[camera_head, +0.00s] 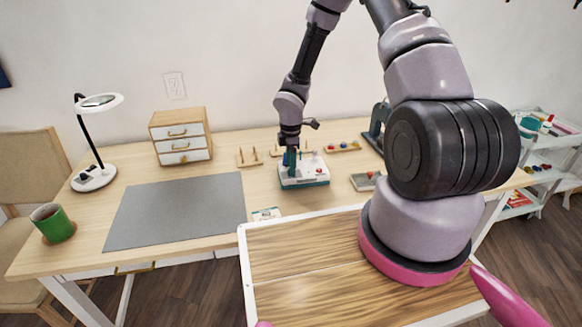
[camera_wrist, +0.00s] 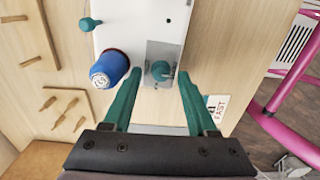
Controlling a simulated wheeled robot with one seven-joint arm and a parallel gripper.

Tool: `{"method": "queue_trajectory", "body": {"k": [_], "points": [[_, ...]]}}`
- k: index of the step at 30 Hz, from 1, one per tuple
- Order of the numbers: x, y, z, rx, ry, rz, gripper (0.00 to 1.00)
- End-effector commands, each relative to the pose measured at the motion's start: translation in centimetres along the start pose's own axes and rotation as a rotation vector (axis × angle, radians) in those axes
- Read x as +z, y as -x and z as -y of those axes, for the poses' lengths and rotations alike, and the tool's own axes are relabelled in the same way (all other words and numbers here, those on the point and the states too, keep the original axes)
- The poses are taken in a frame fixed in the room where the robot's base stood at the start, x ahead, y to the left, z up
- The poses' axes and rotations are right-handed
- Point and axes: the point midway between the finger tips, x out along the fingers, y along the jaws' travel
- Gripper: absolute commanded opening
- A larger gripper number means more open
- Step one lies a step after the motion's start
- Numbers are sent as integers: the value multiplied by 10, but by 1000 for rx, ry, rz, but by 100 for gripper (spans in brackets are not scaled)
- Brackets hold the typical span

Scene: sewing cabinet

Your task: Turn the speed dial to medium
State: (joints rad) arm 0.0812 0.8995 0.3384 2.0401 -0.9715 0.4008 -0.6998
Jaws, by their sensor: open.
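The white and teal machine (camera_head: 305,176) stands on the table in the head view. In the wrist view its white top (camera_wrist: 140,28) fills the upper middle. A small round teal knob (camera_wrist: 162,70) sits on a grey, see-through-looking patch near the machine's edge. It looks like a dial, but no pointer or marks on it can be read. My gripper (camera_wrist: 158,73) is open, its two teal fingers apart with the knob between their tips; contact cannot be made out. In the head view my gripper (camera_head: 289,150) is over the machine's left part, and the knob is hidden.
A blue spool (camera_wrist: 110,68) stands close beside the left finger. Another teal knob (camera_wrist: 88,24) is farther up. A card (camera_wrist: 216,105) reading "FAST" lies right of the fingers. Peg racks (camera_head: 249,157) stand behind the machine; a grey mat (camera_head: 175,212) lies left.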

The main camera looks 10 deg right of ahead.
Motion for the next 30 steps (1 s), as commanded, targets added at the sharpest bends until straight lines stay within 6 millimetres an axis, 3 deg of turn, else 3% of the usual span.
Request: {"method": "queue_trajectory", "body": {"k": [12,15,17,30], "points": [[1,-10,0,0,-2,1,58],[0,-9,0,0,-2,1,20],[0,-9,0,0,-2,1,0],[0,-9,0,0,-63,0,0]]}}
